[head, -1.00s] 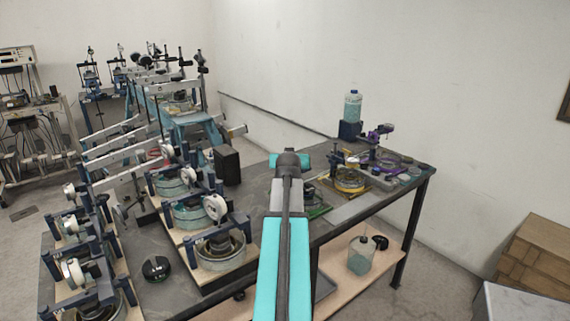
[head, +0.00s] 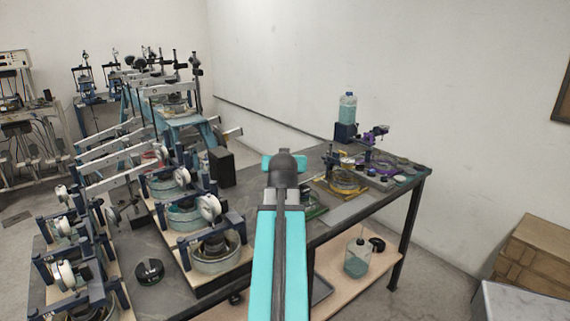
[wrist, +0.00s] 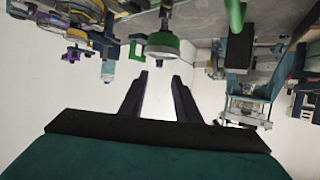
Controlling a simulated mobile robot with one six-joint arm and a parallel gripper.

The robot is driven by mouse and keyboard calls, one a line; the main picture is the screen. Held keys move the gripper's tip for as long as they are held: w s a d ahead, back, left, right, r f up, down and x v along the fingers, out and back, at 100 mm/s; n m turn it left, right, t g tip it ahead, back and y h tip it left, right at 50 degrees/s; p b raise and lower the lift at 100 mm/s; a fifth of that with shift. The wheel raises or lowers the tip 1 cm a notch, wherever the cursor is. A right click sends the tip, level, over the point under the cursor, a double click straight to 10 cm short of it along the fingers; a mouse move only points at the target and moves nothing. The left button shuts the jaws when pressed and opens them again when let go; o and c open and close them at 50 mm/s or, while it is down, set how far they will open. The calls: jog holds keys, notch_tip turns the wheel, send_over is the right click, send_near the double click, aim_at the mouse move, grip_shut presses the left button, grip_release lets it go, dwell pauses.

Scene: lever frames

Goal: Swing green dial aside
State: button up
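In the wrist view, which looks upside down, a round dial with a green rim and pale face (wrist: 163,44) hangs at the top centre. My gripper (wrist: 161,76) is open, its two dark fingers apart with only pale wall showing between them. The dial lies just beyond the fingertips, with no contact visible. In the head view my arm covers the gripper and probably the dial; a green-edged piece (head: 316,211) shows just right of the arm on the bench.
The bench (head: 350,208) carries several lever frames with white dials (head: 209,206) on the left. A yellow-ringed device (head: 346,182) and a bottle (head: 347,106) stand at the right. A jar (head: 356,258) sits on the lower shelf. Floor is free between bench and wooden boxes (head: 540,252).

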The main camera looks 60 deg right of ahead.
jog(key=shift+b+v, duration=0.9)
jog(key=shift+v, duration=1.5)
